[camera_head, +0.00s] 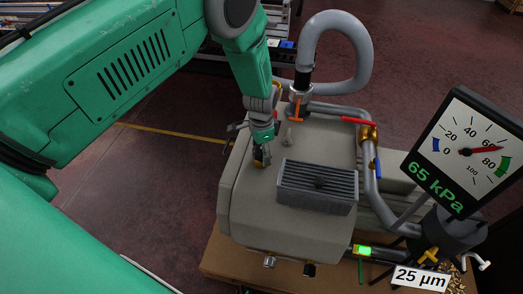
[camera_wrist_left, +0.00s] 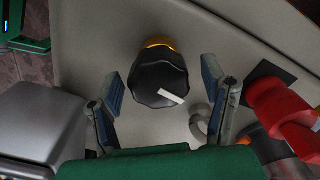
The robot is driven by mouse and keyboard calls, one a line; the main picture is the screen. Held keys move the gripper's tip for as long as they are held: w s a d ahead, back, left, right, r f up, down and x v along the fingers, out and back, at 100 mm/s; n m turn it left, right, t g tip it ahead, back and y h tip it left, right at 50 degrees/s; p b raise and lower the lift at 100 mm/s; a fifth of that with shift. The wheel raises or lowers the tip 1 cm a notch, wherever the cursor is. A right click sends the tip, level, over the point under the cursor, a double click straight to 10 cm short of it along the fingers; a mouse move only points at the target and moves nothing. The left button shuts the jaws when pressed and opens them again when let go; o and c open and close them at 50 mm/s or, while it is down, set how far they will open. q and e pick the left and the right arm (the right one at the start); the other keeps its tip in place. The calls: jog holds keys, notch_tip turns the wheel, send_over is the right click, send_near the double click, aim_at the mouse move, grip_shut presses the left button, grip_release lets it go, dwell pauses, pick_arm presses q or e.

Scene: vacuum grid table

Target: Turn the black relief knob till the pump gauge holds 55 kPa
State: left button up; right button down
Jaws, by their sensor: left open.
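The black relief knob (camera_wrist_left: 158,76) has a white pointer mark and a yellow collar behind it. It stands between the two fingers of my left gripper (camera_wrist_left: 164,84) in the wrist view. The fingers are spread, with a visible gap on each side of the knob. In the head view my left gripper (camera_head: 262,156) is down at the left part of the grey pump housing (camera_head: 248,205), and it largely hides the knob. The pump gauge (camera_head: 468,148) at the right has a red needle between 60 and 80, and its green readout says 65 kPa. My right gripper is not seen.
A dark finned block (camera_head: 318,184) sits on the housing right of my gripper. Grey pipes with an orange handle (camera_head: 296,108), a red handle (camera_head: 359,120) and a blue handle (camera_head: 377,167) run behind and right. A red part (camera_wrist_left: 283,108) is close right of the fingers.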

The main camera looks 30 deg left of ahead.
pick_arm(q)
jog(key=c, duration=1.2)
jog(key=shift+o, duration=0.2)
jog(key=shift+n, duration=0.4)
jog(key=n, duration=1.1)
jog(key=o, duration=1.2)
jog(key=shift+c, duration=0.2)
